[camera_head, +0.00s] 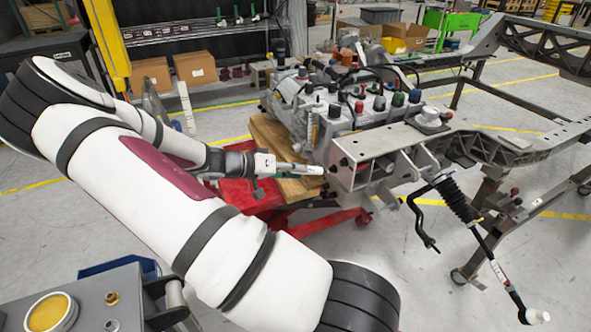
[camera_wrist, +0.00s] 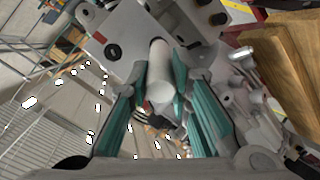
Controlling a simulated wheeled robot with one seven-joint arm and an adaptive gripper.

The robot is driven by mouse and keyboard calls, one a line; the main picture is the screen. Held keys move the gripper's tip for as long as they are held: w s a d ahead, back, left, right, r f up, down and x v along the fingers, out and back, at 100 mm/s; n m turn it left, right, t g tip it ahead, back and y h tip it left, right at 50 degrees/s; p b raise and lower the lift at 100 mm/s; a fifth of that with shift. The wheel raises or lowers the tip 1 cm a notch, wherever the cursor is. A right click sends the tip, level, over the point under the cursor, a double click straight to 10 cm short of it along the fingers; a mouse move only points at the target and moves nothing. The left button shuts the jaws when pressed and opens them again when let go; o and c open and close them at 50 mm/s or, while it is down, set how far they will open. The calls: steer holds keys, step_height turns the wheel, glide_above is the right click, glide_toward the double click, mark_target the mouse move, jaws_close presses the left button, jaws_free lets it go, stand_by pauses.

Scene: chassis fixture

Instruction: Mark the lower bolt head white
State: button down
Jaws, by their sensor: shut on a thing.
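My gripper (camera_head: 284,167) is shut on a white marker (camera_head: 308,169). In the wrist view the teal fingers of my gripper (camera_wrist: 159,98) clasp the sides of the marker (camera_wrist: 160,72). Its far end points at the grey end plate (camera_head: 365,152) of the chassis. A dark upper bolt head (camera_head: 343,161) shows on the plate in the head view. The lower bolt head (camera_head: 333,169) looks dark, just right of the marker's tip. One dark bolt head (camera_wrist: 112,51) shows on the plate (camera_wrist: 128,22) in the wrist view, left of the marker. Whether the tip touches anything is unclear.
An engine (camera_head: 345,108) stands behind the plate. Wooden blocks (camera_head: 290,150) on a red cart (camera_head: 245,197) lie beside and below my gripper. A black steering part (camera_head: 455,200) hangs to the right. The floor in front of the plate is open.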

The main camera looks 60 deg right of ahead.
steer(key=shift+s+d, duration=0.25)
steer(key=shift+d, duration=0.2)
stand_by(0.4)
steer(key=shift+w+d, duration=0.3)
steer(key=shift+w, duration=0.1)
stand_by(0.6)
steer(key=shift+s+a, duration=0.2)
steer(key=shift+s, duration=0.35)
stand_by(0.5)
steer(key=w+a, duration=0.3)
steer(key=a, duration=0.2)
steer(key=shift+w, duration=0.2)
stand_by(0.3)
